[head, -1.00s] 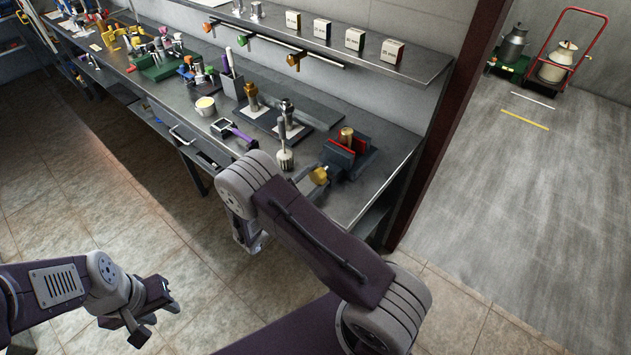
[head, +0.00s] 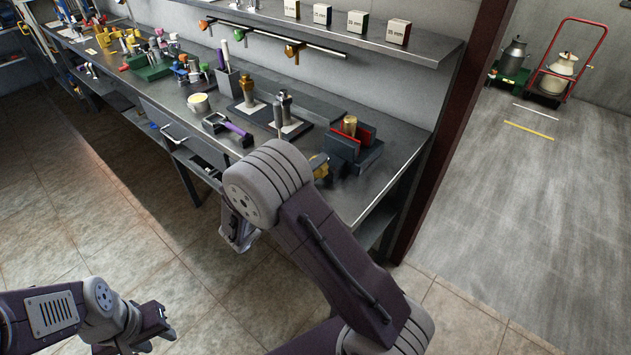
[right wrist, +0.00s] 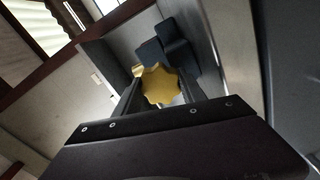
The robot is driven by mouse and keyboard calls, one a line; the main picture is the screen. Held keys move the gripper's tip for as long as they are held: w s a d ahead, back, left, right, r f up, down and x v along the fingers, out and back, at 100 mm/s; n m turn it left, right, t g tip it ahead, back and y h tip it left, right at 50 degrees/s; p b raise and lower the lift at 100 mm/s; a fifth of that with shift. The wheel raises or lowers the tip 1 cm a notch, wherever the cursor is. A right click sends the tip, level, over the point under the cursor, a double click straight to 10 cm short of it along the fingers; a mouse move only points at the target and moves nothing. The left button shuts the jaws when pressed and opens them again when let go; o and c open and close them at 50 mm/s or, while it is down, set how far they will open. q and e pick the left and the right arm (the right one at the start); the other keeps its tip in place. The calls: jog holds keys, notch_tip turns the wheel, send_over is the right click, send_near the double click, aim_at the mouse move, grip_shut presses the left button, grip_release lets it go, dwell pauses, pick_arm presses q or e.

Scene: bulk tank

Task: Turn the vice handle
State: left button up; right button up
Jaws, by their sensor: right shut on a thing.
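The vice (head: 366,152), dark with red jaw faces, is on the bench near its right end and grips a brass-coloured piece (head: 349,125). Its yellow lobed handle (head: 318,163) is on the front side, partly hidden by my right arm in the head view. In the right wrist view the handle (right wrist: 160,85) sits between the fingers of my right gripper (right wrist: 160,92), which is shut on it. In the head view my right gripper is hidden or unclear around the handle. My left gripper (head: 152,326) is open and empty over the floor, away from the bench.
A purple-handled tool (head: 232,129), a white tub (head: 198,103) and metal fittings on a dark mat (head: 318,110) are left of the vice. A shelf with small boxes (head: 357,20) runs above. A dark red post (head: 455,120) stands right of the bench. Floor before it is clear.

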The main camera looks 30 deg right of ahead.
jog(key=m+b, duration=0.3)
jog(key=b, duration=0.2)
jog(key=m+b, duration=0.2)
jog(key=b, duration=0.4)
jog(key=m+b, duration=0.3)
jog(key=b, duration=0.2)
jog(key=shift+f+m+b, duration=0.3)
jog(key=shift+f, duration=0.05)
jog(key=shift+r+m+b, duration=0.25)
jog(key=shift+m+b, duration=0.15)
jog(key=shift+b, duration=0.4)
jog(key=o, duration=1.4)
jog(key=shift+c, duration=0.2)
jog(key=shift+a+r, duration=0.1)
